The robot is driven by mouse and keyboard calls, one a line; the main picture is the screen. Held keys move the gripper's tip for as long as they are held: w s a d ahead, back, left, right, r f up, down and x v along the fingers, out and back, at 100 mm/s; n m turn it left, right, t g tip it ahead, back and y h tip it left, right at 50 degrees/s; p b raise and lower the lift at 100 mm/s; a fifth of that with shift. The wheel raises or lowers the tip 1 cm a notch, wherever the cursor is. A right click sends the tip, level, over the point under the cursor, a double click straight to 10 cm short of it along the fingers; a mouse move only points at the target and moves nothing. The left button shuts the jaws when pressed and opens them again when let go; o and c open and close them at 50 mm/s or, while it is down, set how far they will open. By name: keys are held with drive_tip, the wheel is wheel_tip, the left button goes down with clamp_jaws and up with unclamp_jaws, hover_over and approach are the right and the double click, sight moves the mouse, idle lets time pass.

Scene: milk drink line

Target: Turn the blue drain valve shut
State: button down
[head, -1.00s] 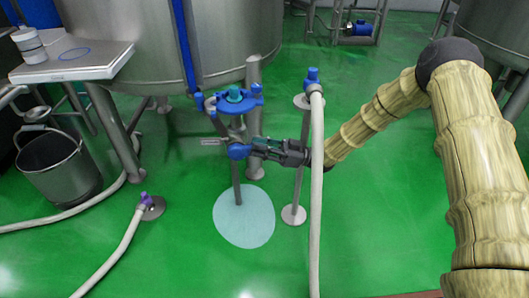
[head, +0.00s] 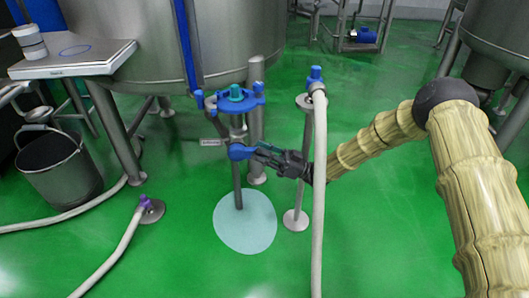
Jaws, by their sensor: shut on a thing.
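The blue drain valve (head: 237,152) sits on a thin vertical pipe below the steel tank, beside a small label plate (head: 210,142). Its blue handle points right, toward my gripper. My gripper (head: 258,153) comes in from the right, dark and slightly tilted, and is shut on the handle. The fingers hide part of the handle. A pale puddle (head: 245,230) lies on the green floor around the pipe's lower end.
A blue-topped post (head: 302,180) and a pale hose (head: 319,200) stand close to my wrist.

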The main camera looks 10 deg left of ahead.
drive_tip(key=c, duration=1.4)
unclamp_jaws()
drive_tip(key=shift+a, duration=0.15)
drive_tip(key=shift+o, duration=0.2)
drive_tip(key=v, duration=1.2)
